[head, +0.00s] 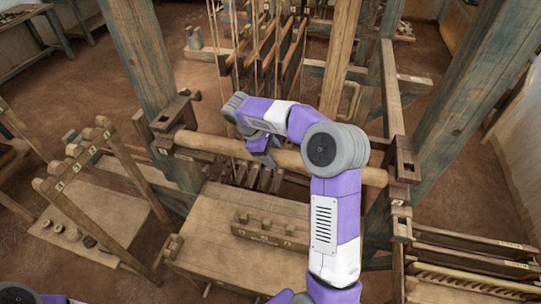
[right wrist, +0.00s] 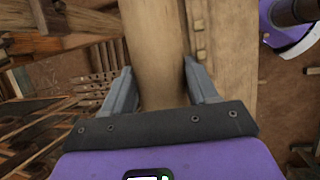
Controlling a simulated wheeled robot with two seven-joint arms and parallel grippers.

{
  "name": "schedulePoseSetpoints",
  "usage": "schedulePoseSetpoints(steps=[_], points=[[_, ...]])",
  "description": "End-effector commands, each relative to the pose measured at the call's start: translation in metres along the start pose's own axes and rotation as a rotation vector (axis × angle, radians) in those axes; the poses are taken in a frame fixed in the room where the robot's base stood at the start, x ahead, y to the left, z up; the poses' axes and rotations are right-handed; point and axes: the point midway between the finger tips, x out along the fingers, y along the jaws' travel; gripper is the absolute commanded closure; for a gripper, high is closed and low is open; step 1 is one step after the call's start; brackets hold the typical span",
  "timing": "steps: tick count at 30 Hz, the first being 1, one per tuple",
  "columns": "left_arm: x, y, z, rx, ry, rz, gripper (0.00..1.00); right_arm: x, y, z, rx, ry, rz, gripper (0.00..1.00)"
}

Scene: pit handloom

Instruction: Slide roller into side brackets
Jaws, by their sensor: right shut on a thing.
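The roller (head: 215,143) is a thick round wooden bar lying across the front of the loom, between the two blue-grey posts. Its left end meets the left side bracket (head: 169,119), and its right end reaches the right side bracket (head: 404,169). I cannot tell whether either end sits inside its bracket. My right gripper (head: 262,150) is shut on the roller near its middle. In the right wrist view, the roller (right wrist: 158,50) runs between the two grey fingers of the gripper (right wrist: 163,80). My left gripper is out of view.
A plank bench (head: 205,245) with a pegged block (head: 270,232) lies below the roller. A slanted wooden rack (head: 75,160) stands at the left, and stacked slatted frames (head: 475,262) lie at the lower right. Loom cords and bars hang behind the roller.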

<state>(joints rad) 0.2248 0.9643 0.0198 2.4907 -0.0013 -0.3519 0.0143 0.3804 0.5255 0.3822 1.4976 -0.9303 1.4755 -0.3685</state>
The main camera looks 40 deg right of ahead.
Motion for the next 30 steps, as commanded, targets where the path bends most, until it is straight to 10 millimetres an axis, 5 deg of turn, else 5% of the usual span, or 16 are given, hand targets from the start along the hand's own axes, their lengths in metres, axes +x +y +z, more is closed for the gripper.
schedulePoseSetpoints(steps=[30], points=[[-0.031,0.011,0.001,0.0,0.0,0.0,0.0,0.012,0.057,-0.006,0.002,0.001,0.003,1.0]])
